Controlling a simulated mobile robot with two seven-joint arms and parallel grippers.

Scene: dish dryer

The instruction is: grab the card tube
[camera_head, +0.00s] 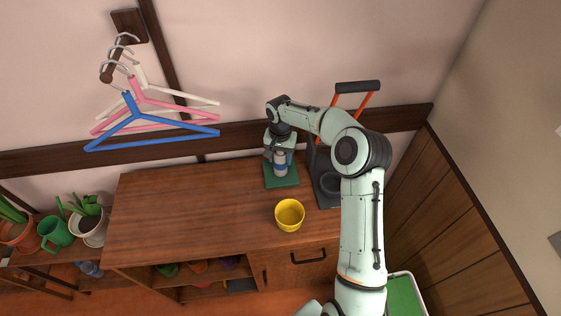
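My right arm reaches over the wooden cabinet, and my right gripper (280,155) points down above a green mat (284,182). A small, pale grey-blue cylinder (280,168) stands upright on the mat, right below and between the fingers. It is probably the card tube, but it is too small to be sure. The gripper hides its upper part. One finger shows on each side of it, and I cannot tell whether they touch it. My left gripper is not in view.
A yellow bowl (289,214) stands near the cabinet's front edge. A dark rack (326,178) with an orange-and-black handle stands right of the mat, close to my forearm. The cabinet top (185,205) is clear on the left. Hangers (150,125) hang on the wall.

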